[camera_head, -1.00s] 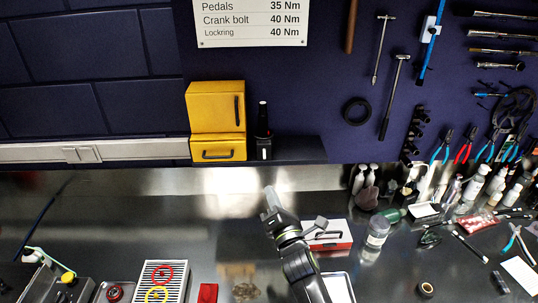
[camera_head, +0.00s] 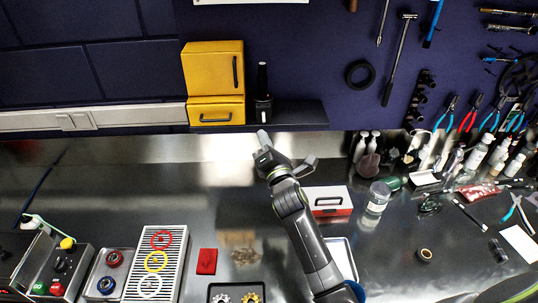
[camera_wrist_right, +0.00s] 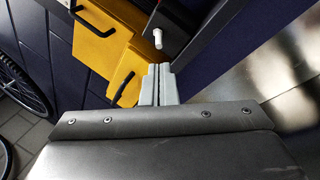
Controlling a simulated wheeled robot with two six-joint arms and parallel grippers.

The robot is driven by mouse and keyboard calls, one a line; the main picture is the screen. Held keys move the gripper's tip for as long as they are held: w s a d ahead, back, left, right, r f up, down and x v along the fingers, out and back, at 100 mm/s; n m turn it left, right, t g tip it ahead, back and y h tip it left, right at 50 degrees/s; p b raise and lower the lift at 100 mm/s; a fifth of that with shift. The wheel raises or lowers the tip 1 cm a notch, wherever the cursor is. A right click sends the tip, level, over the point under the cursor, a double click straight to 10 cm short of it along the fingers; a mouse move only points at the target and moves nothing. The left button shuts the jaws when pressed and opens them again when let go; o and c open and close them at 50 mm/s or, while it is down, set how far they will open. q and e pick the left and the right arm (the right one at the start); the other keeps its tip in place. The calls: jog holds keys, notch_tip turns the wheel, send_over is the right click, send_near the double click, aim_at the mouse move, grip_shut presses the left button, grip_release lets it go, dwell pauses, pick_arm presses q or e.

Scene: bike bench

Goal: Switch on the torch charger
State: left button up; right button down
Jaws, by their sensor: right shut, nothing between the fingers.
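The torch charger (camera_head: 263,109) is a small dark block with a pale spot on its front. It stands on the dark wall shelf, right of the yellow cabinets, with a black torch (camera_head: 262,77) upright in it. My right gripper (camera_head: 262,137) is shut and empty, its tips just below the charger and the shelf edge, apart from them in the picture. In the right wrist view the shut pale fingers (camera_wrist_right: 160,84) point up towards a small white peg-like part (camera_wrist_right: 157,38), which looks like the charger's switch. A gap shows between them. My left gripper is not in view.
Two stacked yellow cabinets (camera_head: 213,82) stand left of the charger. The shelf (camera_head: 300,114) is bare to its right. Below are a red-and-white box (camera_head: 328,201), a jar (camera_head: 378,196) and several bottles at the right. The steel bench's left middle is clear.

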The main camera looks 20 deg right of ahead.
aim_at(264, 118)
jog(key=shift+b+x, duration=0.5)
jog(key=shift+x, duration=1.45)
